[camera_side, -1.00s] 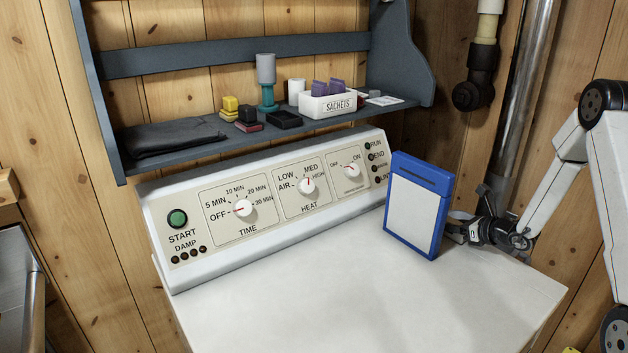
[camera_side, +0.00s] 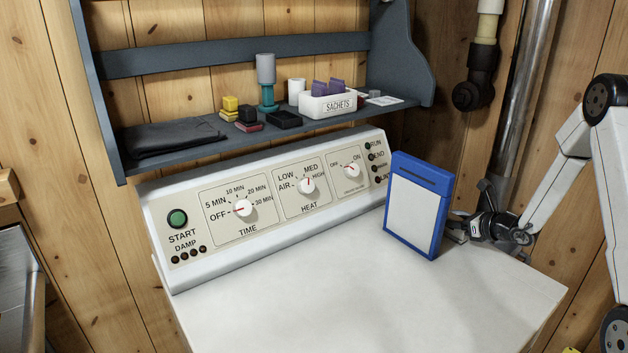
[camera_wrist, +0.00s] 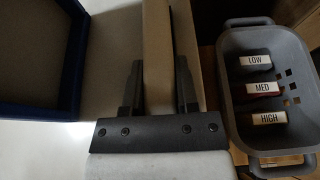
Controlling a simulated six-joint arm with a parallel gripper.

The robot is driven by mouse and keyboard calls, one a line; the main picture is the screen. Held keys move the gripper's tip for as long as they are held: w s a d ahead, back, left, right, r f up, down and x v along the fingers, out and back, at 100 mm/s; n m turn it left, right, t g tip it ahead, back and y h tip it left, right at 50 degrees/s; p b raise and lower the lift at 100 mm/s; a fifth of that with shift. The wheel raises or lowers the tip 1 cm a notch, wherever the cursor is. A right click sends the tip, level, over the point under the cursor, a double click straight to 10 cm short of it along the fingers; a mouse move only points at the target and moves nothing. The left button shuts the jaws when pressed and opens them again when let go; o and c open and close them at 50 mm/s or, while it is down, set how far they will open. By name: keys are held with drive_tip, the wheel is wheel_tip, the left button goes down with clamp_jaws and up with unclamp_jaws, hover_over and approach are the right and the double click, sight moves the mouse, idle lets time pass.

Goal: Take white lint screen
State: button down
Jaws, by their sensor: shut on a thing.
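In the wrist view, my gripper (camera_wrist: 159,95) has its two dark fingers closed on either side of a pale, slab-like piece (camera_wrist: 157,45), which I take to be the white lint screen seen edge-on. In the side view my gripper (camera_side: 462,232) is low at the right end of the white top, just right of a blue-framed screen (camera_side: 413,206) with a white panel. That blue-framed screen stands nearly upright and hides most of what my fingers hold. Its blue frame also shows at the left of the wrist view (camera_wrist: 72,70).
A grey basket (camera_wrist: 232,125) with blocks labelled LOW, MED and HIGH is at the right of the wrist view. The control panel (camera_side: 270,235) and a loaded shelf (camera_side: 180,155) are behind. The white top (camera_side: 370,300) is clear in front.

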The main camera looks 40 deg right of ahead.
wheel_tip(320, 180, up, 27)
idle(0.7)
drive_tip(key=shift+f, duration=0.1)
idle(0.5)
